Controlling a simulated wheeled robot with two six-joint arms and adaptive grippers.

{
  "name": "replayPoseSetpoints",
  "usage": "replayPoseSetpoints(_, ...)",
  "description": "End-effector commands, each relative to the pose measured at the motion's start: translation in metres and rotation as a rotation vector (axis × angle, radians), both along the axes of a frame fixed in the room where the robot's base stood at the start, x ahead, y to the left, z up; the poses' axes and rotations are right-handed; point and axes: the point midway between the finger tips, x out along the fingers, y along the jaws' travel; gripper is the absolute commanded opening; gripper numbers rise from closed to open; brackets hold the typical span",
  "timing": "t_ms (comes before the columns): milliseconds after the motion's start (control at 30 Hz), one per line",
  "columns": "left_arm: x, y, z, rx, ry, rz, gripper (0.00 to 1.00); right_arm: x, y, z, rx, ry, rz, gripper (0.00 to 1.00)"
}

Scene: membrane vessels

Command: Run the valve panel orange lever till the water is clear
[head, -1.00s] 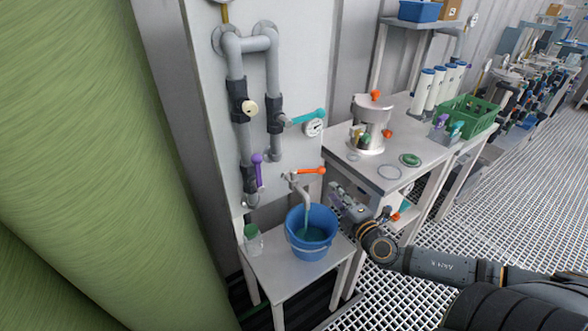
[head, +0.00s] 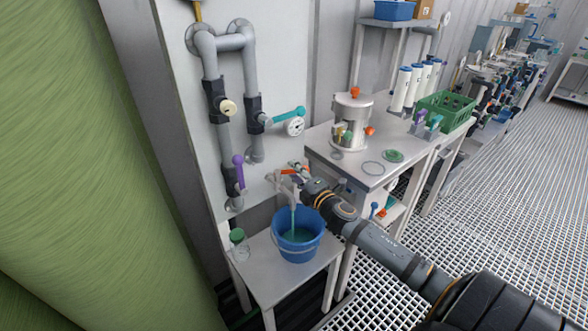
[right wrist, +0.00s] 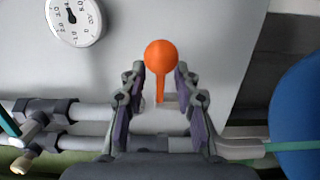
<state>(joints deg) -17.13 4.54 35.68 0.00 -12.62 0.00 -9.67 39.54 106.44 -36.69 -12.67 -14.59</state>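The orange lever (head: 287,172) is on the tap at the lower part of the valve panel (head: 283,95). In the right wrist view its round orange knob (right wrist: 160,57) shows between my fingertips, with a gap on each side. My right gripper (head: 300,170) is open at the lever; it also shows in the right wrist view (right wrist: 160,82). A teal stream of water (head: 293,221) runs from the spout into the blue bucket (head: 299,250), where teal water shows. The bucket also shows in the right wrist view (right wrist: 300,105). My left gripper is out of view.
The panel also has a purple lever (head: 238,170), a teal lever (head: 288,115) and a gauge (head: 295,127). A green-capped jar (head: 239,248) stands beside the bucket on the small table (head: 271,286). A bench (head: 345,175) with a steel vessel (head: 351,120) is close to my right arm.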

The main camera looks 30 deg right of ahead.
Motion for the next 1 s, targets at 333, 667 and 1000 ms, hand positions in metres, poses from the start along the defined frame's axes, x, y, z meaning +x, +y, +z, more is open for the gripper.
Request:
replayPoseSetpoints(333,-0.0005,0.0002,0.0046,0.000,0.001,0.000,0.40,0.0065,0.0015,-0.0008,-0.002,-0.002,0.003,0.31)
replayPoseSetpoints(667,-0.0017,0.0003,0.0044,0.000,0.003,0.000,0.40,0.0062,0.0014,-0.0008,-0.002,-0.001,0.002,0.00)
replayPoseSetpoints(1000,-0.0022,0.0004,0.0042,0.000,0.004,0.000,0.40,0.0061,0.0013,-0.0011,-0.002,-0.001,0.002,0.00)
